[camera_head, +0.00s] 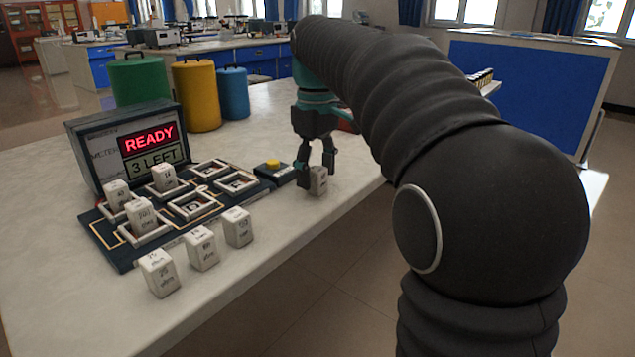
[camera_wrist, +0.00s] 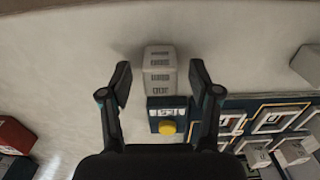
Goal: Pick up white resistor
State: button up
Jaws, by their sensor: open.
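A white resistor block (camera_head: 319,182) with dark printed markings stands upright on the pale table near its front edge. My gripper (camera_head: 316,172) points down over it, fingers low and close around the block. In the wrist view, the block (camera_wrist: 159,62) lies between the two open fingers of my gripper (camera_wrist: 160,76), with a visible gap on each side. More white blocks stand in a row in front of the board: one (camera_head: 159,273), a second (camera_head: 202,250) and a third (camera_head: 238,228). Three others sit in board frames, one of them (camera_head: 164,178) near the display.
A dark board (camera_head: 122,258) with white square frames lies left of my gripper. Behind it is a meter (camera_head: 83,140) reading "READY" and "3 LEFT". A small box with a yellow button (camera_head: 273,164) is close beside my gripper. Green (camera_head: 140,82), yellow (camera_head: 196,97) and blue (camera_head: 233,95) canisters stand behind.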

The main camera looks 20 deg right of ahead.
aim_at(316, 168)
grip_shut()
dwell(0.3)
jog(key=shift+r, duration=0.45)
notch_tip(316, 168, up, 4)
jog(key=shift+f+p, duration=0.15)
jog(key=shift+p, duration=0.4)
jog(key=s+d+r, duration=0.4)
jog(key=s+r, duration=0.2)
jog(key=s, duration=0.5)
jog(key=shift+r, duration=0.2)
